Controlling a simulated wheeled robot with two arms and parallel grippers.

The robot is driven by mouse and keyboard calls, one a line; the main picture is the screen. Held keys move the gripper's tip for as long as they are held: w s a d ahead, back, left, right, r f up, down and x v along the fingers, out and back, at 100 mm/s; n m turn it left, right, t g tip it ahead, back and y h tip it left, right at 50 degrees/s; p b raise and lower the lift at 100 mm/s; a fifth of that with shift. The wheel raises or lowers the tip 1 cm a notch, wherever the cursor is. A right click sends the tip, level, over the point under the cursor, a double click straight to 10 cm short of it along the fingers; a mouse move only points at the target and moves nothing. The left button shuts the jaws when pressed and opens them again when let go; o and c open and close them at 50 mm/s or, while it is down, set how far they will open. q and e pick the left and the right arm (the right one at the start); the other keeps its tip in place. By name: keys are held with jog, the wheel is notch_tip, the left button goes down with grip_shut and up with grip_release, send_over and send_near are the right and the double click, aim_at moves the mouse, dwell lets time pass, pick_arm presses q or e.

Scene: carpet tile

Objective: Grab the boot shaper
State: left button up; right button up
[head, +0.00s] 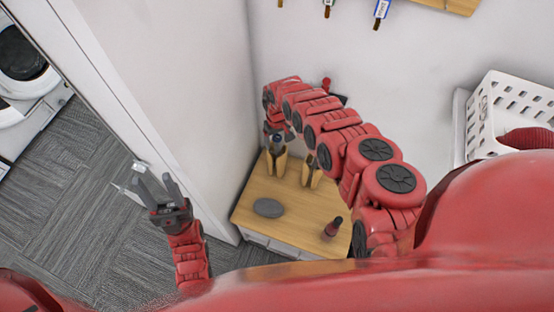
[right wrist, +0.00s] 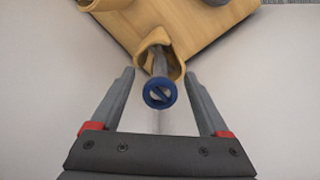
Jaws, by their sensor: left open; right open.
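The boot shaper, with a round blue end (right wrist: 160,94) and a grey shaft, stands in the opening of a tan boot-like holder (right wrist: 146,42) in the right wrist view. My right gripper (right wrist: 159,76) is open, with one finger on each side of the shaper and visible gaps between. In the head view this gripper (head: 277,132) is at the far end of my right arm, above the tan holder (head: 277,164), and largely hides the shaper. My left gripper (head: 154,186) is open and empty, left of the wooden bench.
The wooden bench top (head: 290,208) stands in the wall corner. It bears a second tan holder (head: 311,176), a grey oval object (head: 268,208) and a dark red bottle (head: 332,229). A white basket (head: 510,112) is at the right. Carpet is open at the left.

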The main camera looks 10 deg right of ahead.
jog(key=shift+f, duration=0.9)
grip_shut()
dwell(0.9)
